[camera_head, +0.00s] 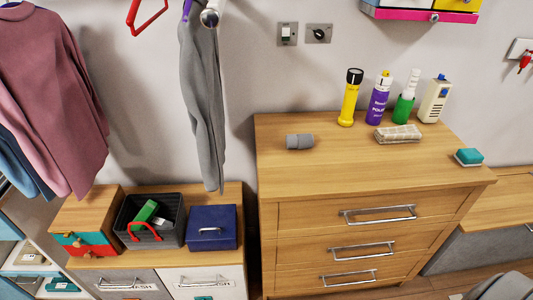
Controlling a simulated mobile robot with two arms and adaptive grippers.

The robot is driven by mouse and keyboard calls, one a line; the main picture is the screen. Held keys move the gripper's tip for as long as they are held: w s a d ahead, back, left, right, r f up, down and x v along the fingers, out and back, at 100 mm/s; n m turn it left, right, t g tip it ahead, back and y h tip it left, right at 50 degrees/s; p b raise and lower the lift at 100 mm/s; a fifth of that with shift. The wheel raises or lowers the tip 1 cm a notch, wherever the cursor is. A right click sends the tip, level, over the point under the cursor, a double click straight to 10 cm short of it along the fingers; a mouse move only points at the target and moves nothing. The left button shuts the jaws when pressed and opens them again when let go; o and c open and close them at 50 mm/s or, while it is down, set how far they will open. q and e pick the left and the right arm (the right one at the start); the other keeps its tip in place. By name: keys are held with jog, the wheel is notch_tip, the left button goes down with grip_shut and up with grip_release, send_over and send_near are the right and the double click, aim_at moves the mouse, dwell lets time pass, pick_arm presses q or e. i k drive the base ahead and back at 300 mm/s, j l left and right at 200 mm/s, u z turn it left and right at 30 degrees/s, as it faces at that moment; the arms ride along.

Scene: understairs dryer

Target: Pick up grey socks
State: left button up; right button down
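The grey socks (299,141) appear as a small rolled grey bundle lying on the left part of the wooden dresser top (330,170). Nothing touches them and they are fully visible. Neither of my grippers is in view.
A yellow torch (350,97), purple spray can (379,98), green bottle (404,100), pale box-shaped bottle (435,99), beige patterned item (398,133) and teal sponge (469,157) are on the dresser. Grey trousers (203,105) hang left of it. The front dresser top is clear.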

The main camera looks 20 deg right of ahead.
aim_at(299, 141)
jog(key=i+j+z, duration=0.2)
jog(key=z, duration=0.25)
jog(key=i+j+z, duration=0.15)
jog(key=j+z, duration=0.3)
jog(key=i+j+z, duration=0.1)
jog(key=j+z, duration=0.35)
jog(key=l, duration=0.1)
